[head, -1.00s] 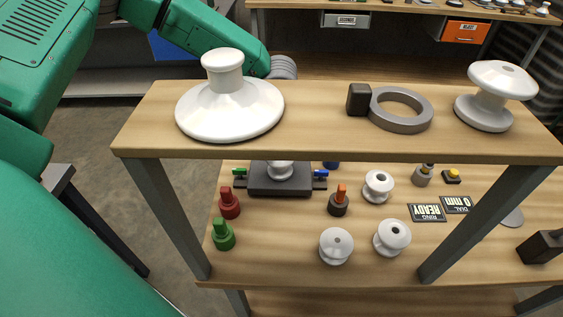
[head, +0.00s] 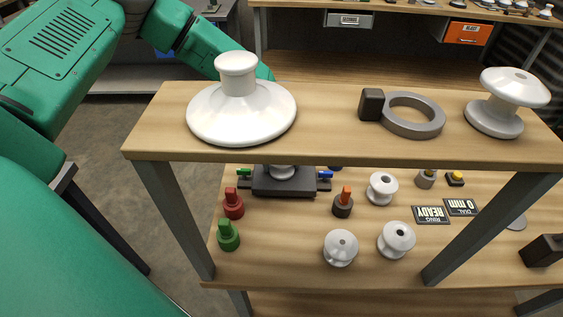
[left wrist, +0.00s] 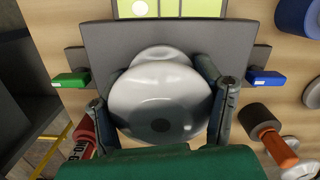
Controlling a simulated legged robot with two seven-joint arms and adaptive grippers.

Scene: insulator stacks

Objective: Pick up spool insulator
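A white spool insulator (left wrist: 160,102) sits in a dark fixture (left wrist: 120,45) with a green handle on the left and a blue handle on the right. In the head view the fixture (head: 284,184) is on the lower shelf, and the insulator (head: 282,171) shows only partly under the upper shelf. My left gripper (left wrist: 155,92) has its fingers apart on either side of the insulator, very close to its sides; firm contact cannot be made out. In the head view the gripper is hidden behind the upper shelf. My right gripper is not in view.
The upper shelf (head: 330,150) holds a large white insulator (head: 241,108), a grey ring (head: 412,130) with a black block, and another white spool (head: 505,100). On the lower shelf are several white spools, a red peg (head: 233,205), a green peg (head: 228,237) and an orange-topped peg (head: 343,203).

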